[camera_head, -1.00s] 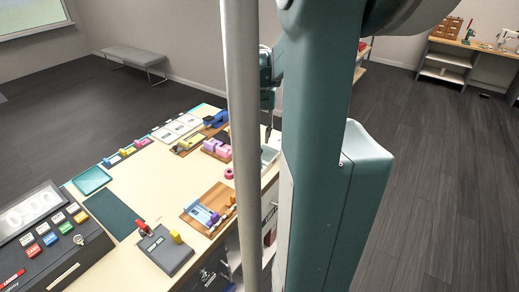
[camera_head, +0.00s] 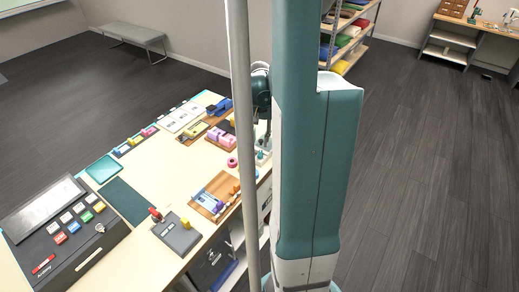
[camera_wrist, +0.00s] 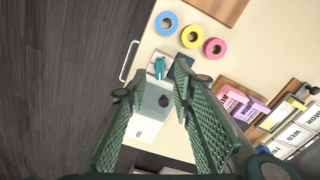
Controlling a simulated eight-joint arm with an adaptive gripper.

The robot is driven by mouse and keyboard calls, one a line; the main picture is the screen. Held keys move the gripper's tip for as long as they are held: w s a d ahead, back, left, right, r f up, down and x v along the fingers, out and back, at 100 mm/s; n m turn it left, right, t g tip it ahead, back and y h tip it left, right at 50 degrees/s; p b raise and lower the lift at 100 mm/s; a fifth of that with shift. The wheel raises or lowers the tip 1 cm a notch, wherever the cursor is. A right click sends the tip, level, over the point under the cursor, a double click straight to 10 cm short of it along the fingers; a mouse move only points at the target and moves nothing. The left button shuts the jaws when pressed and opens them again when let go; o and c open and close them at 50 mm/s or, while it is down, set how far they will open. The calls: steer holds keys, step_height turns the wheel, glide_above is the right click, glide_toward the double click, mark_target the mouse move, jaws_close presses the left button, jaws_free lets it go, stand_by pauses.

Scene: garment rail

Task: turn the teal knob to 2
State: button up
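The teal knob (camera_wrist: 160,67) stands on a white plate at the table edge in the wrist view. It is small, and any dial numbers are too small to read. In the head view a small teal piece, likely the knob (camera_head: 262,154), shows just below my gripper. My gripper (camera_wrist: 164,72) is open, with its two ribbed green pads apart. In the wrist view the knob appears between and slightly beyond the fingertips. I cannot tell whether the pads touch it. A grey panel with a dark round spot (camera_wrist: 165,101) lies nearer, between the pads.
Blue, yellow and pink tape rolls (camera_wrist: 215,48) lie beyond the knob. Pink and purple blocks (camera_wrist: 240,103) stand to the right. A metal rail (camera_wrist: 129,62) and dark floor lie left.

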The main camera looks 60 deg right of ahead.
mark_target(260, 155)
steer(key=shift+f, duration=0.15)
stand_by(0.3)
steer(key=shift+f, duration=3.8)
jaws_close()
